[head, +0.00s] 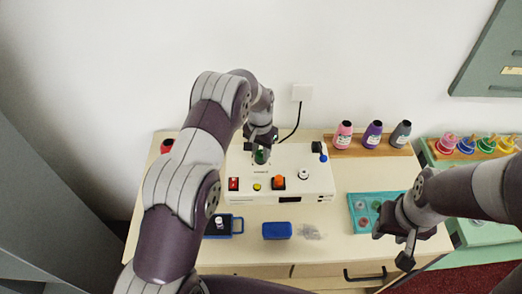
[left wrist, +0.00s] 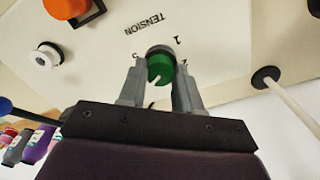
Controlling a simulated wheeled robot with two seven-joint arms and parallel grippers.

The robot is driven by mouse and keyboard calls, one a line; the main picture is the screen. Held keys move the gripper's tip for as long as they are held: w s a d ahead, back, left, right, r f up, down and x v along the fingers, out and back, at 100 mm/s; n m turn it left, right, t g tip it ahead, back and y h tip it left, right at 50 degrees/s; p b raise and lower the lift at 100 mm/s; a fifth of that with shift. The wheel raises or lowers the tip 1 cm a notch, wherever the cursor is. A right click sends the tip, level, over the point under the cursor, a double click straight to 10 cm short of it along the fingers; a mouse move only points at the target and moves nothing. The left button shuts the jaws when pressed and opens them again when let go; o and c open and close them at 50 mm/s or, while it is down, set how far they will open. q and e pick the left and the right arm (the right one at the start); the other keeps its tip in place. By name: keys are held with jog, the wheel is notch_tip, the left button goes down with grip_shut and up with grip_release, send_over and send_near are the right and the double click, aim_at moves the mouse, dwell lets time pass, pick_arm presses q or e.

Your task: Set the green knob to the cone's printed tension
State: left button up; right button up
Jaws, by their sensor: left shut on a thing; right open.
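The green knob (head: 260,157) is on the top of a white machine (head: 316,184), toward its back. My left gripper (head: 262,146) is over it. In the left wrist view the green knob (left wrist: 160,68), with a pale pointer mark, sits between the two fingers of my left gripper (left wrist: 160,80), which are shut on it. The word TENSION and a few numerals, one of them a 1, are printed around the knob; the fingers hide part of the scale. Pink (head: 343,134), purple (head: 372,134) and grey (head: 400,134) cones stand at the back; their print is unreadable. My right gripper (head: 392,250) is open and empty.
The machine also has a red switch (head: 234,184), a yellow button (head: 257,187), an orange control (head: 278,182) and a white knob (head: 304,174). A blue box (head: 277,230) lies in front. A teal tray (head: 355,214) is near my right gripper.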

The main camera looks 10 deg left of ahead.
pick_arm(q)
jog(key=shift+w+r, duration=0.15)
jog(key=shift+r, duration=0.05)
jog(key=o, duration=1)
jog(key=shift+o, duration=0.2)
notch_tip(320, 180, up, 8)
jog(key=shift+f+b, duration=0.1)
jog(key=shift+b, duration=1.15)
notch_tip(320, 180, up, 5)
jog(key=p, duration=0.5)
send_over(261, 152)
jog(key=shift+a, duration=0.15)
jog(key=shift+f+b, duration=0.1)
jog(key=shift+b, duration=0.2)
